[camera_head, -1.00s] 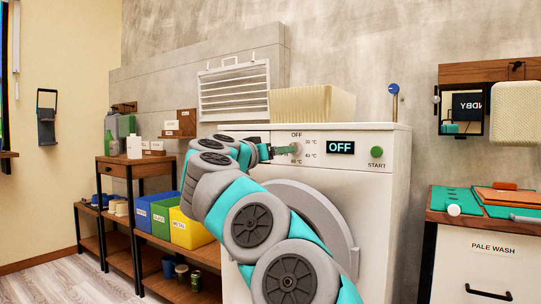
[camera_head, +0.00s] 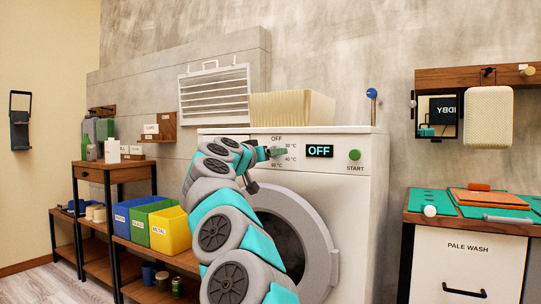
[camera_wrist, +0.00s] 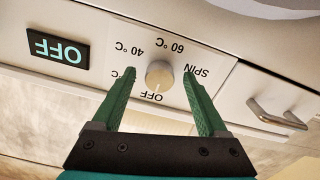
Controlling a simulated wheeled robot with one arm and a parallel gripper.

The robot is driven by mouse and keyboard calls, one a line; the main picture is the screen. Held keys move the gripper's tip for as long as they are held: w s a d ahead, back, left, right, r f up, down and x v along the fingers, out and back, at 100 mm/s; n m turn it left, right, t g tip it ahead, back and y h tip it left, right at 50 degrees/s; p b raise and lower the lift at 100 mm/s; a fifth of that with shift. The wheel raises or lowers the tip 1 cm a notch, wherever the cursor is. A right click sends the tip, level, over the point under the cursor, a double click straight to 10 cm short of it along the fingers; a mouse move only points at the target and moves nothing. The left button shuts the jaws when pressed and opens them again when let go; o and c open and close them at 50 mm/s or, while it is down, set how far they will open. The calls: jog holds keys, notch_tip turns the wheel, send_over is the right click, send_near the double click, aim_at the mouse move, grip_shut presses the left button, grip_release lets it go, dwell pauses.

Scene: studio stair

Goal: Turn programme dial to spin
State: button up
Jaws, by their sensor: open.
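The programme dial (camera_wrist: 159,74) is a round pale grey knob on the washing machine's white panel. In the wrist view, which shows the panel upside down, the dial's light mark points toward the OFF label. The SPIN label (camera_wrist: 196,71) is beside the right finger. My gripper (camera_wrist: 159,72) is open, its green fingers on either side of the dial; I cannot tell whether they touch it. In the head view my gripper (camera_head: 277,152) is at the panel, left of the temperature labels, and mostly hides the dial. The display (camera_head: 319,151) reads OFF.
The green START button (camera_head: 354,155) is right of the display. The round door (camera_head: 318,235) is below, partly behind my arm. A cream basket (camera_head: 292,107) stands on top. A drawer handle (camera_wrist: 276,114) shows near the dial panel.

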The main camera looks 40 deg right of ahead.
grip_shut()
dwell(0.7)
